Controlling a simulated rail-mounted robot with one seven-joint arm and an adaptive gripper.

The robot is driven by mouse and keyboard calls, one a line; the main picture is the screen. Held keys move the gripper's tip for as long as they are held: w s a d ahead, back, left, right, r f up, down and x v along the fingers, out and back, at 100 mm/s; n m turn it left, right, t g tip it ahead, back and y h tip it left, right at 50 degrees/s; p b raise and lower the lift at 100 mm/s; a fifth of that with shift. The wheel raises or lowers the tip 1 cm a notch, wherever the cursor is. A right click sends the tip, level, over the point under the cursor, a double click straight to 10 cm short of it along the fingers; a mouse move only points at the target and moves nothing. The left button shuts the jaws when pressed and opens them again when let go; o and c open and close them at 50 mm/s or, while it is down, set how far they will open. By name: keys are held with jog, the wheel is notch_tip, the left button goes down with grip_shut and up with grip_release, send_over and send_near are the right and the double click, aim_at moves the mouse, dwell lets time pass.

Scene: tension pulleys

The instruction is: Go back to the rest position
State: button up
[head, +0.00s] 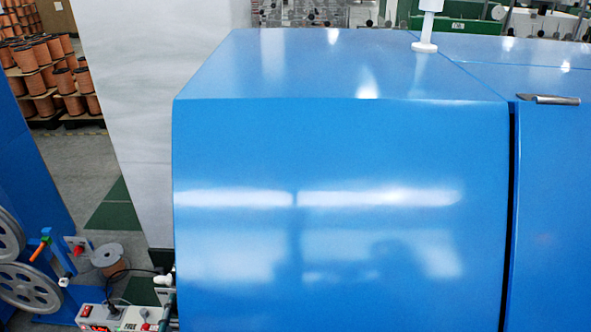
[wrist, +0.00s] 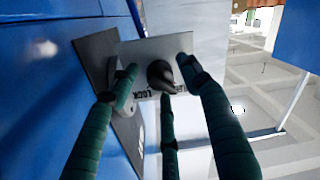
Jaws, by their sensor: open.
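My gripper (wrist: 156,72) is in the wrist view with its dark green fingers spread open. A black knob (wrist: 160,76) on a pale metal plate (wrist: 138,48) shows between the fingertips, with dark lettering that reads partly "LOCK". The fingers appear to hold nothing. I cannot tell how far the fingertips are from the knob or whether they touch the plate. My gripper does not show in the head view.
A large blue machine cabinet (head: 340,150) fills most of the head view. Grey pulley wheels (head: 28,287) and a control box (head: 98,317) stand at lower left. Copper-coloured spools (head: 40,75) are stacked behind. Grey floor shows on the wrist view's right.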

jog(key=shift+s+m+p, duration=0.15)
jog(key=shift+m+p, duration=0.3)
jog(key=shift+m, duration=1.05)
jog(key=shift+f, duration=0.1)
